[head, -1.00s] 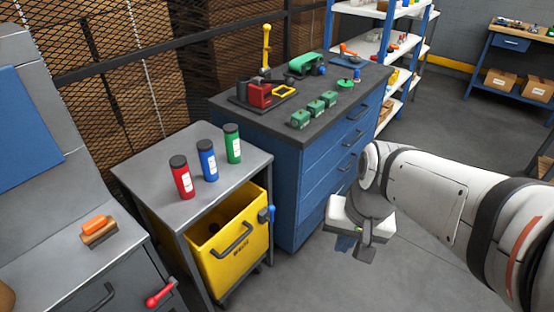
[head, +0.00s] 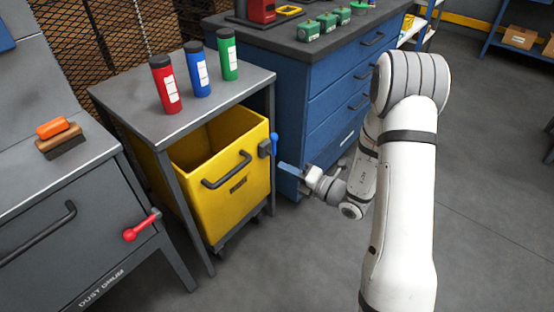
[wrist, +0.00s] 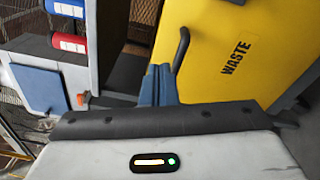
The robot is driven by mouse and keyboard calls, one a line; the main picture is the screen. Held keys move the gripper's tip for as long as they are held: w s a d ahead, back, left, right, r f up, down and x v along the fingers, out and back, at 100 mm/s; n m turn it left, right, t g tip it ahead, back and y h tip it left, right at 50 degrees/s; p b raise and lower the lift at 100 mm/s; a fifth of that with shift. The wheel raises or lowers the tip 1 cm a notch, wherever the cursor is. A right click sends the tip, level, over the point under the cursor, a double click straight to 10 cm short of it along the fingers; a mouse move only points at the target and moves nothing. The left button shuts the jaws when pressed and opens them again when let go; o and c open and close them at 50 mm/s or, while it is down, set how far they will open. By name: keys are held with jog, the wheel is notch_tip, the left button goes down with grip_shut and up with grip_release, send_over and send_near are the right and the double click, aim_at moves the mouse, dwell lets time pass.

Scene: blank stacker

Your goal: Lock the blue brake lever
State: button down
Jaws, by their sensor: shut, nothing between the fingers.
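The blue brake lever (head: 274,142) sticks up from a dark mount at the right edge of the yellow waste bin's front, by the table leg. My gripper (head: 285,169) is shut and empty, just right of and below the lever, with its blue fingers pointing toward the bin. A small gap seems to lie between fingers and lever, but contact is hard to judge. In the wrist view, the shut fingers (wrist: 158,86) show in front of the yellow bin (wrist: 225,60) and its dark handle (wrist: 182,48). I cannot make out the lever there.
The grey table (head: 135,107) over the bin carries red, blue and green bottles. The blue drawer cabinet (head: 325,110) stands close behind my gripper. A red lever (head: 142,227) is on the grey machine at left. Floor is open at right.

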aim_at(275, 148)
jog(key=f+m, duration=0.1)
jog(key=w+d+f+m+t, duration=0.1)
jog(key=d+f+m+t+h, duration=0.1)
jog(key=shift+w+f, duration=0.35)
jog(key=shift+f, duration=0.05)
jog(key=shift+a, duration=0.15)
jog(key=shift+w+a+r+b, duration=0.15)
jog(key=shift+w+a+b, duration=0.65)
jog(key=shift+w, duration=0.9)
jog(key=shift+w+a+r+b, duration=0.15)
jog(key=shift+w+a+b, duration=0.4)
jog(key=shift+w+a, duration=0.85)
jog(key=shift+w+a+r+b, duration=0.15)
jog(key=shift+w+a+b, duration=0.5)
jog(key=shift+w, duration=1.3)
